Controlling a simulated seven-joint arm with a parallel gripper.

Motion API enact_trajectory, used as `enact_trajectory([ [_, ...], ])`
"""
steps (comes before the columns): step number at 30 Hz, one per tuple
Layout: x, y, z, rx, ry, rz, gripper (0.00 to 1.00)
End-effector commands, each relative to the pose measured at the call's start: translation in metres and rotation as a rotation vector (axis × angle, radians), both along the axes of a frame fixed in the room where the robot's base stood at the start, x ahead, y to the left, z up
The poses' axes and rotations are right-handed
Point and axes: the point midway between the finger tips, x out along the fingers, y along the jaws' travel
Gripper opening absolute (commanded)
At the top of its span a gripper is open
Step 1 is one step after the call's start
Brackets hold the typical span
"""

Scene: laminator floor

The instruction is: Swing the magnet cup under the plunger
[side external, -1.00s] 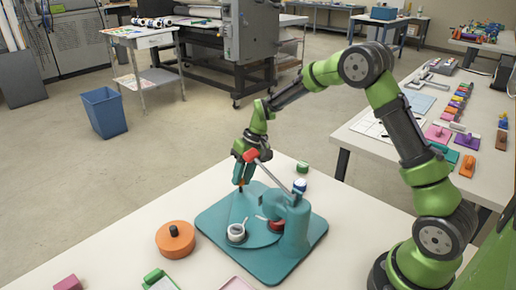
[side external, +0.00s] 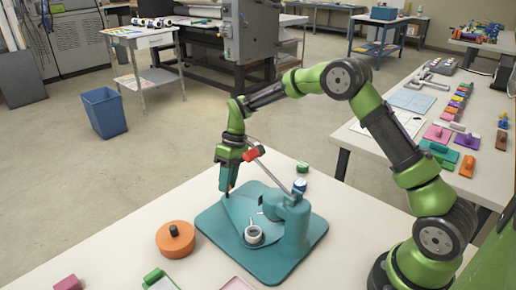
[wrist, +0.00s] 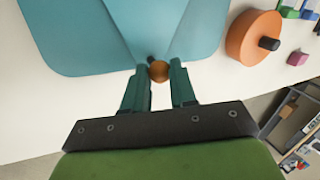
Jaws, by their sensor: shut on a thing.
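The teal button press stands on its teal base plate (side external: 272,267) on the near table. My gripper (side external: 226,189) points down at the left end of the press's swing plate (side external: 238,209). In the wrist view my gripper (wrist: 159,80) is shut on a small orange-brown knob (wrist: 158,71) at the plate's tip. A pale, ringed cup (side external: 254,235) sits on the swing plate, just left of the press column (side external: 293,228). I cannot tell whether it is the magnet cup. The second, red cup is hidden, and the plunger is not clearly visible. The red-gripped lever (side external: 253,154) is raised.
An orange disc with a black knob (side external: 175,239) lies left of the base; it also shows in the wrist view (wrist: 252,38). A green piece (side external: 303,167) is behind the press. Pink and green items lie along the front. The table is bare left of my gripper.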

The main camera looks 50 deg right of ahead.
Motion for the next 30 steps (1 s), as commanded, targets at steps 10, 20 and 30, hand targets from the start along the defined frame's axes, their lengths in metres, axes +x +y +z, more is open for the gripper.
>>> enact_trajectory([
  [10, 0.0, 0.016, 0.001, -0.001, -0.002, 0.175, 0.0],
  [20, -0.002, 0.031, 0.001, -0.001, -0.001, 0.339, 0.0],
  [30, -0.007, 0.046, 0.001, 0.0, -0.001, 0.507, 0.0],
])
